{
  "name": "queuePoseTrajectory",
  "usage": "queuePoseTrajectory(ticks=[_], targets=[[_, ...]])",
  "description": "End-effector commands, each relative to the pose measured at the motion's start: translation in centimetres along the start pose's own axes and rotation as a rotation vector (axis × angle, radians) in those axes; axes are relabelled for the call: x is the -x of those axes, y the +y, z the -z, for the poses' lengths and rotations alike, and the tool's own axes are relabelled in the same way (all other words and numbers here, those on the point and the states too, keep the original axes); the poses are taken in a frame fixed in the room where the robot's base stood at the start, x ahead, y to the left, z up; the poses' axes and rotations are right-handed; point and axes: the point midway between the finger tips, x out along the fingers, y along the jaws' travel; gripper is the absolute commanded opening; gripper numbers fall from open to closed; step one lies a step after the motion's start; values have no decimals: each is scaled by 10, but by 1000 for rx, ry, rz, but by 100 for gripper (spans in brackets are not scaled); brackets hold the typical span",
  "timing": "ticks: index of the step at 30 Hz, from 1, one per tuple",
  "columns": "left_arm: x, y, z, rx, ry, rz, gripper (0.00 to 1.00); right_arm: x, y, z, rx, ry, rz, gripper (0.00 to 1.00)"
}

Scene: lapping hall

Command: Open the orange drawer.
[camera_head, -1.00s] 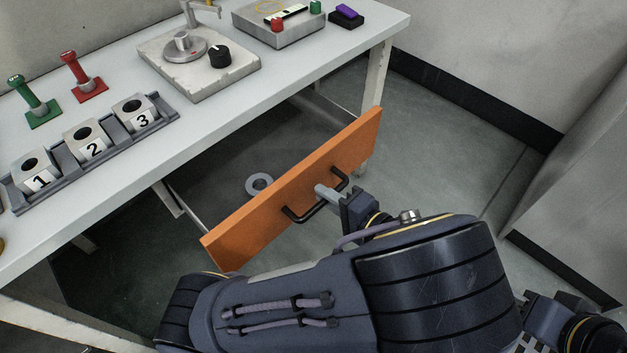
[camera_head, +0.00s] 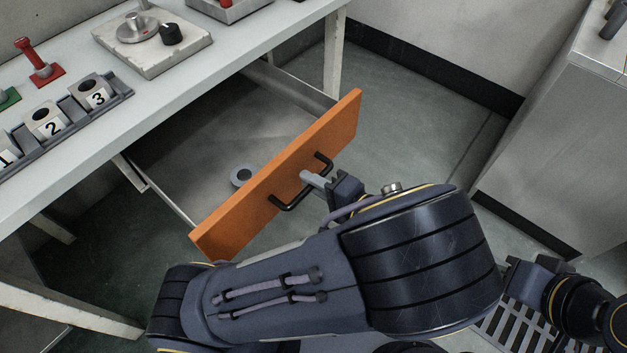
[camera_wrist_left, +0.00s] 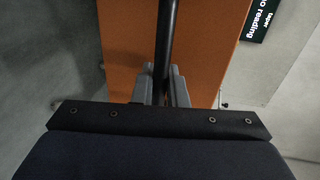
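The orange drawer (camera_head: 280,180) under the white table stands pulled well out, and its grey inside shows in the head view. A grey ring (camera_head: 241,177) lies on the drawer floor behind the front. The black bar handle (camera_head: 287,199) is on the outer face of the orange front. My left gripper (camera_head: 312,178) is at the handle. In the left wrist view the dark handle bar (camera_wrist_left: 167,45) runs between the two grey fingers of my left gripper (camera_wrist_left: 165,85), which are close on it, with the orange front (camera_wrist_left: 208,50) behind.
The white table (camera_head: 215,75) carries a rack of numbered blocks (camera_head: 70,118), a red post (camera_head: 38,62) and a plate with a black knob (camera_head: 150,40). A grey cabinet (camera_head: 560,140) stands at the right. Floor between it and the drawer is clear.

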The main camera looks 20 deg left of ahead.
Motion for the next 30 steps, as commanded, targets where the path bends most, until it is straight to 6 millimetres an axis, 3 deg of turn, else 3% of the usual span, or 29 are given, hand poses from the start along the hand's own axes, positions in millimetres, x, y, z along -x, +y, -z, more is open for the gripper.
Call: queuePoseTrajectory(ticks=[1, 5, 14, 24, 30], targets=[[0, 1, 0, 0, 2, -2, 15, 0, 0, 0, 0, 0, 0, 36], [0, 0, 0, 0, 1, -1, 30, 0, 0, 0, 0, 0, 0, 36], [2, 0, 0, 0, 2, -1, 30, 0, 0, 0, 0, 0, 0, 36], [54, -1, 1, 1, 5, -2, 30, 8, -4, 4, 0, 0, 0, 36], [75, 0, 0, 0, 3, -1, 30, 10, -4, 5, 0, 0, 0, 36]])
